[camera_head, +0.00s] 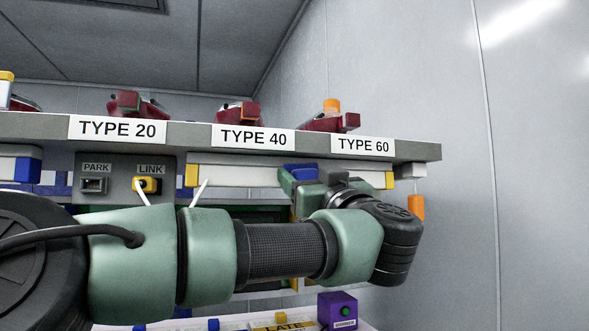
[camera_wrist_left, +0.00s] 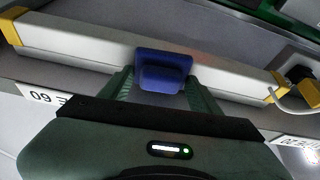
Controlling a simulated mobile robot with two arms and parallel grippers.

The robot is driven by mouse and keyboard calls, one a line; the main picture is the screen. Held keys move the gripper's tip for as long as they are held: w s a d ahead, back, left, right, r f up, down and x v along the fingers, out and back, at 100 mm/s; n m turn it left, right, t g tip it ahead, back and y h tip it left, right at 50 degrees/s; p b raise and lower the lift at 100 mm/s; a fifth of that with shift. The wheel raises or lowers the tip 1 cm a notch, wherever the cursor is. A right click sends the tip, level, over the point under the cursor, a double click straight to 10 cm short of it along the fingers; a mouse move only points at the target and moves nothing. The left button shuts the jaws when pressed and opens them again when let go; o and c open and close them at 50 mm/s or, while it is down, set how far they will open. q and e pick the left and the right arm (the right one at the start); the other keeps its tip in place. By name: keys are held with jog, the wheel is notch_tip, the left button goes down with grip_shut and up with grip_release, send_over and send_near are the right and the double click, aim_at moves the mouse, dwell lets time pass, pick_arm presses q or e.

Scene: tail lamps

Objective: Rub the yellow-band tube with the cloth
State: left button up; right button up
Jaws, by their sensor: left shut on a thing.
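The yellow-band tube (camera_head: 240,175) is a long white bar with yellow bands at its ends, mounted level under the shelf edge. It also crosses the left wrist view (camera_wrist_left: 85,47). My left gripper (camera_head: 300,181) is at the tube's right part, near the right yellow band. It is shut on the cloth (camera_wrist_left: 163,68), a blue pad between its two green fingers. The cloth (camera_head: 301,171) overlaps the tube's front in both views and seems to lie against it; exact contact is hard to tell. My right gripper is not in view.
The shelf (camera_head: 180,131) above carries labels TYPE 20, TYPE 40 and TYPE 60 and dark red lamps. A grey panel (camera_head: 119,168) with PARK and LINK sockets is left of the tube. A blue-ended tube (camera_head: 27,170) is farther left. An orange piece (camera_head: 416,207) hangs at right.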

pick_arm(q)
jog(key=shift+w+d, duration=0.1)
jog(key=shift+d, duration=0.2)
jog(key=shift+w+a, duration=0.1)
jog(key=shift+s+a+f+b, duration=0.15)
jog(key=shift+s+a+b, duration=0.05)
jog(key=shift+a+b, duration=0.6)
jog(key=shift+s+a+r+b, duration=0.2)
jog(key=shift+a+b, duration=0.25)
jog(key=shift+a, duration=0.15)
jog(key=shift+s+a+r+b, duration=0.1)
jog(key=shift+s+a+b, duration=0.05)
jog(key=shift+a+b, duration=0.35)
jog(key=shift+f, duration=0.1)
jog(key=shift+s+d+b, duration=0.3)
jog(key=shift+s+b, duration=0.15)
jog(key=shift+s, duration=0.5)
jog(key=shift+s+d+b, duration=0.25)
jog(key=shift+s+b, duration=0.15)
jog(key=shift+s, duration=0.5)
jog(key=shift+s+d+b, duration=0.3)
jog(key=shift+s+b, duration=0.15)
jog(key=shift+s, duration=0.5)
